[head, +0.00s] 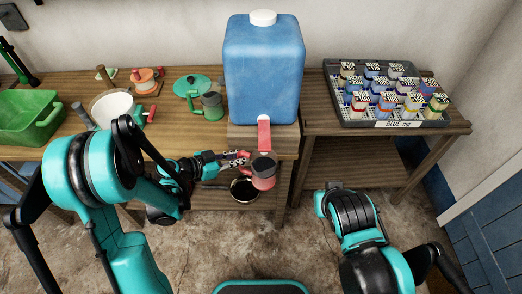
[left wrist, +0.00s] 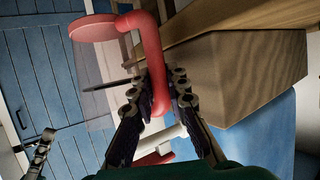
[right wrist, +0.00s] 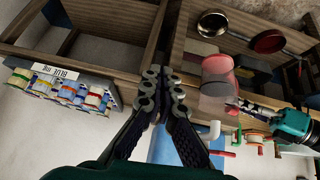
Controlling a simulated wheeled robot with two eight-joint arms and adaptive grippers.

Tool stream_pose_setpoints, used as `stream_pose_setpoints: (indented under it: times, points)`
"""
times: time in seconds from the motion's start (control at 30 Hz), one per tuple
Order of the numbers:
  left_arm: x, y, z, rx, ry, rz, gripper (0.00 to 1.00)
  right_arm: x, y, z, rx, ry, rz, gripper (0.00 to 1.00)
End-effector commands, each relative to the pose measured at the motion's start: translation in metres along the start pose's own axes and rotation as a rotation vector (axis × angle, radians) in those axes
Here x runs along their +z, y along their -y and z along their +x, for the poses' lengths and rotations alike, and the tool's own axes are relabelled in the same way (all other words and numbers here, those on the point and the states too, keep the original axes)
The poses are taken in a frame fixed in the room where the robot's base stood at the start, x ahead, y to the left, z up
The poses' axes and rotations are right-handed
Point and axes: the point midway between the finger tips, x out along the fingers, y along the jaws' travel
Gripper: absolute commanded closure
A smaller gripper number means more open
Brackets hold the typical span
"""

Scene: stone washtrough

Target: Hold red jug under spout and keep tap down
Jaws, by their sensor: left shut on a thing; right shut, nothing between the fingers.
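The blue water container (head: 263,70) stands on the bench with its red tap lever (head: 264,132) at the front. The red jug (head: 263,172), clear-walled with a red base (left wrist: 92,27), is held upright just below the tap. My left gripper (left wrist: 160,95) is shut on the jug's red handle (left wrist: 152,50). The white spout (left wrist: 170,133) is close to the jug's rim; exact alignment is unclear. My right gripper (right wrist: 160,75) is shut and empty, apart from jug and tap. Its fingers are hard to make out in the head view. Nothing visibly touches the lever.
A grey crate of labelled jars (head: 390,95) sits on the right bench. A pan (head: 243,189) is on the shelf below the jug.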

Motion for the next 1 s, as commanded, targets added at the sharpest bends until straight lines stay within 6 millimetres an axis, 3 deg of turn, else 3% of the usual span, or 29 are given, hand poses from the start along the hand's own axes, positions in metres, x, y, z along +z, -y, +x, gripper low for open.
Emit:
stream_pose_setpoints:
  times: [0.37,0.7,1.0]
  points:
    - [0.000,0.000,0.000,0.000,0.000,0.000,1.00,-0.040,0.055,-0.034,0.112,-0.255,-0.045,1.00]
    - [0.000,0.000,0.000,0.000,0.000,0.000,1.00,-0.083,0.124,-0.097,0.002,-0.606,0.012,1.00]
    - [0.000,0.000,0.000,0.000,0.000,0.000,1.00,-0.092,0.144,-0.120,-0.061,-0.702,0.043,1.00]
